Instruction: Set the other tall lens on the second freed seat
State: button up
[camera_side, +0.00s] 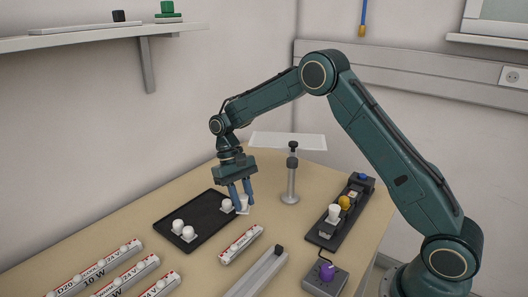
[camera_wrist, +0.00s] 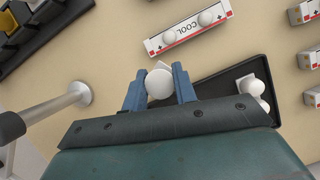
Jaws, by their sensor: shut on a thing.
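My gripper (camera_side: 240,196) is shut on a white tall lens (camera_side: 243,204). In the wrist view the lens (camera_wrist: 159,84) shows as a white round top between the two blue fingers (camera_wrist: 159,88). The lens is at the right end of the black tray (camera_side: 203,212); I cannot tell whether it touches the tray.
A dark block (camera_side: 322,236) on the right holds a white, a yellow and a blue piece. A metal post (camera_side: 290,186) stands between it and my gripper. More labelled strips (camera_side: 118,278) lie front left. A box with a purple knob (camera_side: 327,272) is at the front.

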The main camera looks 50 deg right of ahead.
jog(key=shift+s+a+n+h, duration=0.15)
jog(key=shift+s+n+h, duration=0.45)
jog(key=shift+s+n, duration=0.65)
jog(key=shift+w, duration=0.15)
jog(key=shift+w+a, duration=0.1)
jog(key=shift+a, duration=0.05)
jog(key=shift+w+a+m, duration=0.65)
jog(key=shift+a, duration=0.7)
notch_tip(320, 180, up, 2)
jog(key=m+t+y, duration=0.1)
jog(key=m+y, duration=0.2)
jog(key=m, duration=0.4)
send_over(195, 268)
jog(key=w+d, duration=0.1)
jog(key=shift+w+r, duration=0.15)
jog(key=shift+f, duration=4)
jog(key=shift+f, duration=0.1)
